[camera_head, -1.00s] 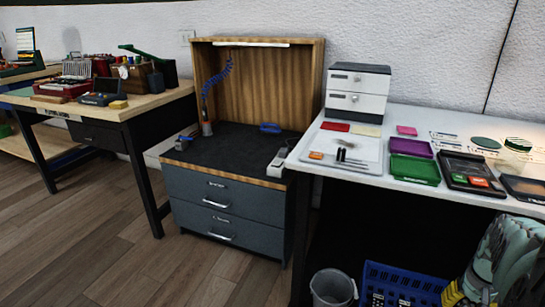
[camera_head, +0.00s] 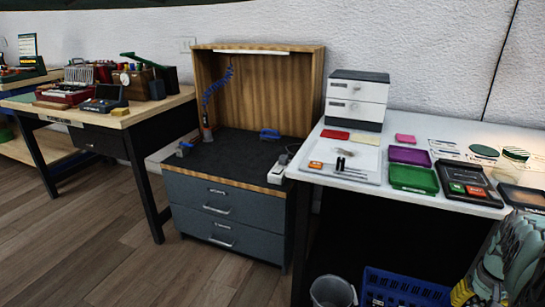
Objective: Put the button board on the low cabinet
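The button board (camera_head: 468,184), a dark tray-like board with green and red buttons, lies on the white table (camera_head: 300,173) at the right, beside a green tray. The low cabinet (camera_head: 225,215) stands left of the table, dark blue-grey with two drawers and a wooden front edge. Its dark top (camera_head: 232,153) holds a few small things and has bare room in the middle. A wooden back box rises behind it. My gripper is not in view.
Green (camera_head: 413,178) and purple (camera_head: 409,155) trays and a pale tray (camera_head: 343,165) crowd the white table. A small drawer unit (camera_head: 356,98) stands at its back. A blue spiral cord (camera_head: 216,86) hangs over the cabinet's left side. Floor is clear before the cabinet.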

